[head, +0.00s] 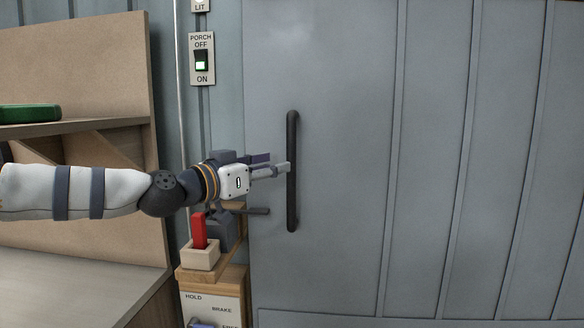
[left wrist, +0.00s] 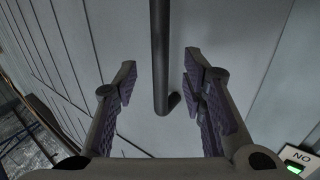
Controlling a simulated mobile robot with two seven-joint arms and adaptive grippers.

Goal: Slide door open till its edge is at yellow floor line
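The large grey-blue door (head: 345,190) with vertical seams fills the right of the head view. A long dark upright bar handle (head: 292,172) stands near its left edge. My left gripper (head: 287,166) reaches in from the left to the middle of this handle. In the left wrist view my left gripper (left wrist: 161,76) is open, with one finger on each side of the handle (left wrist: 160,45). A gap shows between handle and each finger; I cannot tell how deep the bar sits between them. My right gripper and the yellow floor line are not in view.
A porch light switch (head: 202,59) is on the wall left of the door. Below my left arm, a red lever (head: 198,231) stands in a pale block above a panel marked HOLD and BRAKE (head: 211,301). A wooden shelf unit (head: 90,60) holds a green box (head: 30,114).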

